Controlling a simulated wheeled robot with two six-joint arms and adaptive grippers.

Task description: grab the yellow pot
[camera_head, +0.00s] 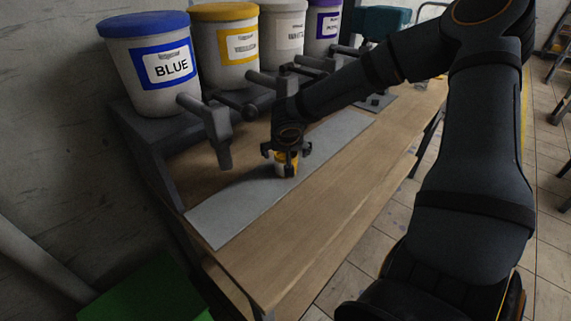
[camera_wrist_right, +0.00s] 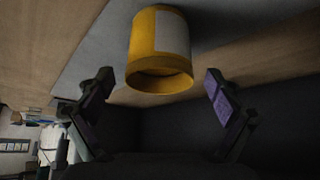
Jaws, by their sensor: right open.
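The small yellow pot (camera_head: 286,163) stands on the grey strip (camera_head: 225,211) of the wooden bench, with a pale label on its side. My right gripper (camera_head: 286,151) is just over the pot in the head view. In the right wrist view the yellow pot (camera_wrist_right: 160,50) is ahead of the right gripper (camera_wrist_right: 157,92), roughly centred between its fingertips, and its rim faces the camera. The fingers are apart and neither appears to touch the pot. My left gripper is not in either view.
Large tubs stand on a grey shelf: blue-lidded (camera_head: 152,65), yellow-lidded (camera_head: 228,48), white (camera_head: 284,32) and purple-lidded (camera_head: 322,26). Dark taps (camera_head: 212,128) stick out below them, close to my right arm. The front of the wooden bench (camera_head: 300,234) is clear.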

